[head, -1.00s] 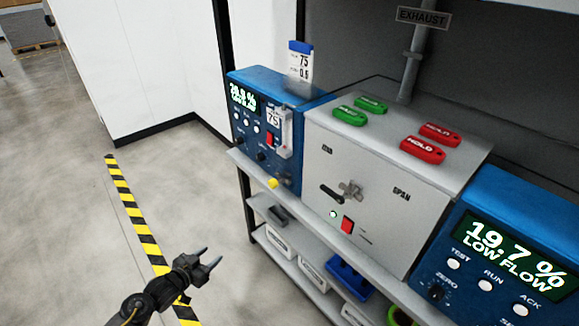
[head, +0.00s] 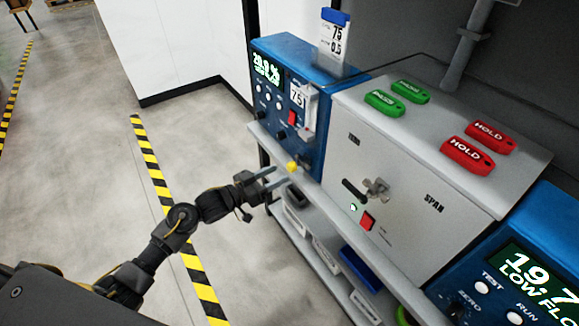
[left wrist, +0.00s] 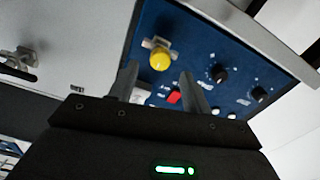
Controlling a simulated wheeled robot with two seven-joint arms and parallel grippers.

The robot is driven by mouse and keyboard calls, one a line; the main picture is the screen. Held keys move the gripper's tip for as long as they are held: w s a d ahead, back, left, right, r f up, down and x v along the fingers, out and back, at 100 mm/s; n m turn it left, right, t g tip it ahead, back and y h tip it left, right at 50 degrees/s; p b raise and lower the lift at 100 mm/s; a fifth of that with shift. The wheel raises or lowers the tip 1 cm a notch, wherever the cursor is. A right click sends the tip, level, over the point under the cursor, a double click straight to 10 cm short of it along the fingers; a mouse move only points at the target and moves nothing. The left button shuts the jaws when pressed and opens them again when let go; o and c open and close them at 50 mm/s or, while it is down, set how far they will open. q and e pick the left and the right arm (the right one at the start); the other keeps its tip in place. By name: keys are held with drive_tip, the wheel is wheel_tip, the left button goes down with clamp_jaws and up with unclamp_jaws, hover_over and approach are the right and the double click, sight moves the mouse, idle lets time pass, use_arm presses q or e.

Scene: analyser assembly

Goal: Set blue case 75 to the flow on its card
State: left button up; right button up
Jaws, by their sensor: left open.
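Blue case 75 (head: 276,50) stands at the far left of the shelf, its display seeming to read 20.9 % over LOW FLOW. Its card (head: 334,38), upright on top, shows 75 and 0.5. A clear flow tube (head: 309,108) is on the right of its front. A yellow knob (head: 292,167) sits low on the front; in the left wrist view the knob (left wrist: 160,60) appears just beyond and between the fingertips. My left gripper (head: 277,177) is open and empty, in front of the knob; contact is not clear. My right gripper is not in view.
A grey box (head: 400,170) with a latch and red switch stands right of the case, with green RUN-like tags (head: 383,103) and red HOLD tags (head: 467,153) on top. Another blue case (head: 530,260) is at lower right. Bins fill the lower shelf. Floor at left is clear.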

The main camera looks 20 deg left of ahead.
sight(289, 169)
use_arm(q)
drive_tip(key=x, duration=0.4)
drive_tip(key=shift+w+d, duration=0.1)
drive_tip(key=shift+w, duration=0.05)
drive_tip(key=shift+w+d, duration=0.4)
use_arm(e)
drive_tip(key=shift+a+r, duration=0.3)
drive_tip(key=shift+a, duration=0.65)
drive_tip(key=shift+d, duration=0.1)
